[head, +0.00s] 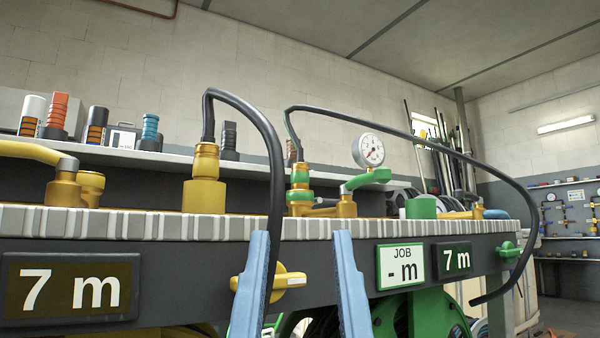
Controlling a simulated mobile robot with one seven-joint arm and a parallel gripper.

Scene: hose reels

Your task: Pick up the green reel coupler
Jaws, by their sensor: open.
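The green reel coupler (299,184) is a brass fitting with green bands. It stands upright on a brass base on the bench top, with a black hose (400,132) rising from it, arching right and hanging down past the bench's front. My gripper (301,240) is open, its two light-blue fingers pointing up at the bottom centre. The fingertips appear below the coupler, over the bench's front edge. Nothing is held between them. The coupler's lower part is partly hidden among brass pipework.
A brass-yellow coupler (205,163) stands to the left; its black hose (273,160) drops close beside my left finger. A pressure gauge (368,150), green lever (370,178) and green cap (421,208) stand to the right. A yellow handle (288,281) juts from the bench front between my fingers.

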